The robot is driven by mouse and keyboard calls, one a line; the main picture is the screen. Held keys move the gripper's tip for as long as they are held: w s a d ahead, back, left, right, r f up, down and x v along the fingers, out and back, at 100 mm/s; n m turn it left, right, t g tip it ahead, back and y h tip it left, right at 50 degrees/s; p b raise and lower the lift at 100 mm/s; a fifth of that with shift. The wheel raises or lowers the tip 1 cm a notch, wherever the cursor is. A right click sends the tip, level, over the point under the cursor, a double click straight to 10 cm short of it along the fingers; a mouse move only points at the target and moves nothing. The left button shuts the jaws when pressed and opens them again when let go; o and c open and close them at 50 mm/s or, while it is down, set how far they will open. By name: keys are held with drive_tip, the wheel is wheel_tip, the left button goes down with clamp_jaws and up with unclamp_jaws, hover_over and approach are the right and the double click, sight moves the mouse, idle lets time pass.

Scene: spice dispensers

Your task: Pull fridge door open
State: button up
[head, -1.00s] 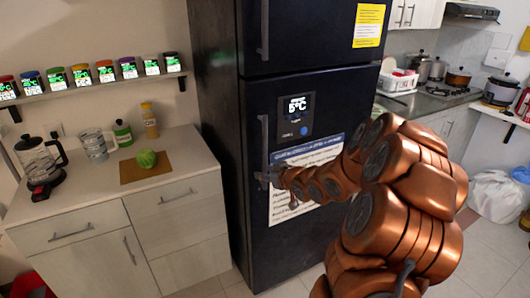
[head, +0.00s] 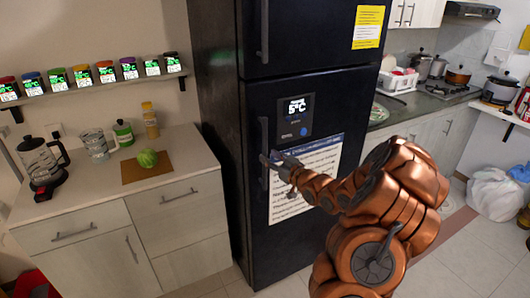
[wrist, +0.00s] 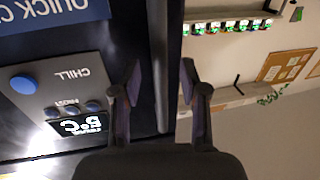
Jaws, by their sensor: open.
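The dark fridge (head: 215,120) stands in the middle of the head view. Its lower door (head: 258,245) looks shut, with a display panel and a paper sheet on its front. The door's long vertical handle (head: 264,135) is near the left edge. My gripper (head: 269,160) is at the handle's middle height. In the wrist view my open gripper (wrist: 160,82) has one finger on each side of the handle (wrist: 161,40). The handle runs between the fingers with visible gaps. My arm hides part of the door's lower right.
A counter (head: 190,190) with a cabbage on a board, a kettle and bottles stands left of the fridge. A shelf (head: 105,88) of spice dispensers hangs above it. A stove counter is at the right. Tiled floor (head: 480,260) is clear at the lower right.

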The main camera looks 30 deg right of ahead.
sight(266, 155)
drive_tip(key=shift+w+a+p, duration=0.15)
drive_tip(key=shift+w+p, duration=0.35)
drive_tip(key=shift+w, duration=1.15)
clamp_jaws()
